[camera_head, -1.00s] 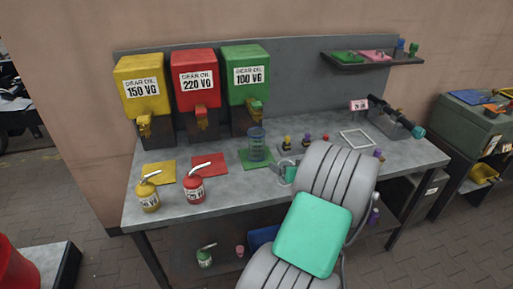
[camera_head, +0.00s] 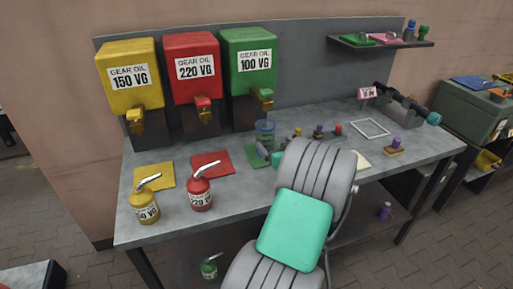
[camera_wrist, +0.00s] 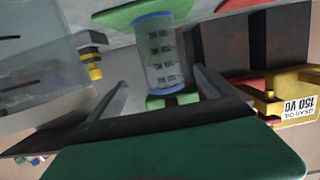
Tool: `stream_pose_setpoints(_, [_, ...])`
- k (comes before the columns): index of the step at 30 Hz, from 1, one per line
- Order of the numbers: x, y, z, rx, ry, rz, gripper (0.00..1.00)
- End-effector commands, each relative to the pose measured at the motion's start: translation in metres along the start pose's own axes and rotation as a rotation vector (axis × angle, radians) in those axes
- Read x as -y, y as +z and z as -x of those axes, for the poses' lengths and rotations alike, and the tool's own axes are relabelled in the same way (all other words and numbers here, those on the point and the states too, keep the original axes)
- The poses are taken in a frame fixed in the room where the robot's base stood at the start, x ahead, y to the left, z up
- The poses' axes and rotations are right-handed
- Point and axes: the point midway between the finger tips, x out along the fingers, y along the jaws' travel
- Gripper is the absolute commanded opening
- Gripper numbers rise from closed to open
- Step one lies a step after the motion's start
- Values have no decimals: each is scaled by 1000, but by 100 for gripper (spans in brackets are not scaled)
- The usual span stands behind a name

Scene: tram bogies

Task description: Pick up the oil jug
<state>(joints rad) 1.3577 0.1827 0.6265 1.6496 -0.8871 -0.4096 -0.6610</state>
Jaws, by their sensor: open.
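The oil jug, a clear cylinder with blue rims and dark markings (camera_head: 265,130), stands upright on a green mat (camera_head: 250,161) on the bench. In the wrist view the jug (camera_wrist: 160,48) appears upside down, straight ahead between the lines of my two fingers. My gripper (camera_wrist: 160,80) is open and empty, with one finger towards each side of the jug. I cannot tell whether a finger touches it. In the head view my arm hides most of the gripper, and a grey finger shows beside the jug's lower part.
Yellow (camera_head: 131,80), red (camera_head: 192,68) and green (camera_head: 250,68) gear oil dispensers stand behind. A yellow can (camera_head: 144,208) and a red can (camera_head: 200,194) stand at the front left. Small coloured-top items (camera_head: 318,132) stand right of the jug. A green can (camera_head: 209,268) is below.

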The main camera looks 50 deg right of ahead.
Motion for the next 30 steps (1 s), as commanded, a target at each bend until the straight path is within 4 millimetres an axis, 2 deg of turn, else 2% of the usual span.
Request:
stream_pose_setpoints(1, [1, 8, -2, 0, -2, 1, 94])
stream_pose_setpoints(5, [6, 6, -15, 0, -11, 2, 94])
stream_pose_setpoints(12, [11, 4, -64, 1, -17, 3, 94])
stream_pose_setpoints(17, [9, 5, -80, 1, -15, 2, 94])
stream_pose_setpoints(24, [6, 5, -118, 1, -13, 3, 94])
stream_pose_setpoints(30, [5, 6, -124, 0, -10, 1, 94])
